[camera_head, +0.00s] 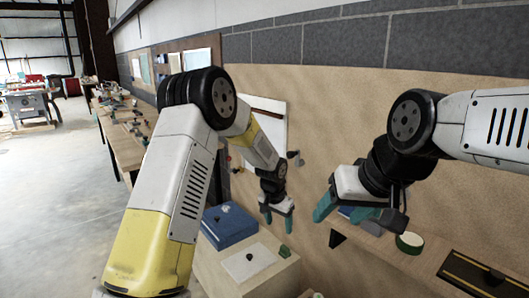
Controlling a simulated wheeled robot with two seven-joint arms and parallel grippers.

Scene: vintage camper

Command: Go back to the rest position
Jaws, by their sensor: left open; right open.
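My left gripper (277,209) has teal fingers and hangs in the middle of the head view. It is open and empty, above and beyond the pale box on the workbench. My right gripper (357,211) also has teal fingers and comes in from the right. It is open, with its fingers spread, over the wooden shelf near the wall. My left arm's white and yellow links cover much of the view's left centre. The two grippers are apart from each other.
A blue box (228,226) and a pale box (239,265) with a dark knob sit below my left gripper. A green-rimmed tape roll (409,242) and a dark tray (484,274) lie at right. A tan wall panel (330,110) stands behind. Open floor (60,200) lies at left.

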